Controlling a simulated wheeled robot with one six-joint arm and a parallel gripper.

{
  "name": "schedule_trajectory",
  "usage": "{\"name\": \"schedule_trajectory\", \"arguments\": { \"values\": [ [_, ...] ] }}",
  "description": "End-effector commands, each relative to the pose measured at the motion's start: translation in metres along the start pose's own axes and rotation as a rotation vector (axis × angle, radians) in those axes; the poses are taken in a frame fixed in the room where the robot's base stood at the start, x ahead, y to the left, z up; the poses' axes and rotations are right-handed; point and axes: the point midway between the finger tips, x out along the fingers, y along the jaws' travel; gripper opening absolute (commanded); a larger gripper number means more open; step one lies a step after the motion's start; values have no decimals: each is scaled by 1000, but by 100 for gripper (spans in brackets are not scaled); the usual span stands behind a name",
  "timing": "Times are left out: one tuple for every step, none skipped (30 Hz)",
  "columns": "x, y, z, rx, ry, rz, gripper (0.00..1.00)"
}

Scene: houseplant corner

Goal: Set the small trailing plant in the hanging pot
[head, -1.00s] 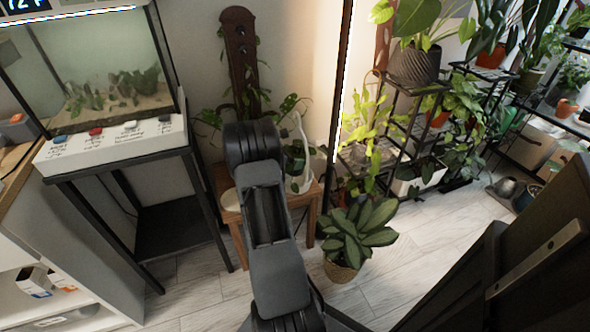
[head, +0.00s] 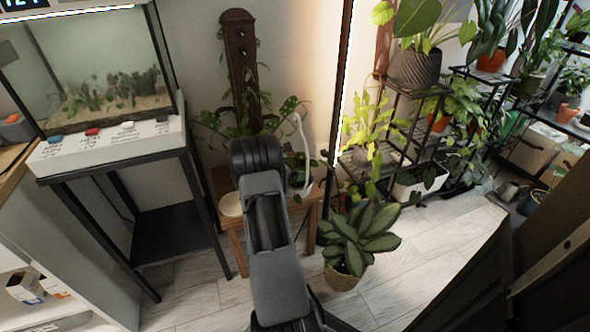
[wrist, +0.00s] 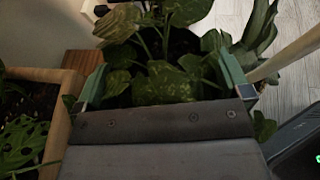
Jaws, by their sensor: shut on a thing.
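My gripper (wrist: 163,80) shows in the wrist view, with its green fingers shut on the small trailing plant (wrist: 165,86). The plant's mottled green leaves spread between and past the fingers, and its base is hidden. In the head view my arm hides the gripper, above or near a wooden stool (head: 225,220). Green leaves (head: 296,165) show right of the arm there, beside a white curved piece (head: 304,145). That piece may be the hanging pot's hanger; I cannot make out the pot itself. A pale bar (wrist: 288,55) crosses the right of the wrist view.
A white dish (head: 231,204) sits on the stool. A dark wooden post (head: 240,60) with vines stands behind. A glass tank (head: 100,70) is on a black stand at left. A basket plant (head: 342,277) stands on the floor, and plant shelves (head: 425,140) fill the right.

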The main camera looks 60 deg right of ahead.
Motion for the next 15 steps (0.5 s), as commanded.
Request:
{"name": "schedule_trajectory", "arguments": {
  "values": [
    [1,0,-1,0,-1,0,67],
    [1,0,-2,0,-1,0,67],
    [2,0,-4,0,-1,0,67],
    [2,0,-4,0,-1,0,67],
    [2,0,-5,0,-1,0,67],
    [3,0,-6,0,-1,0,67],
    [3,0,-7,0,-1,0,67],
    [3,0,-8,0,-1,0,67],
    [4,0,-9,0,-1,0,67],
    [4,0,-10,0,-1,0,67],
    [4,0,-11,0,-1,0,67],
    [5,0,-11,0,-1,0,67],
    [4,0,-11,1,-1,0,67],
    [4,0,-10,1,-1,0,67],
    [4,0,-11,0,0,0,97]
  ]
}}
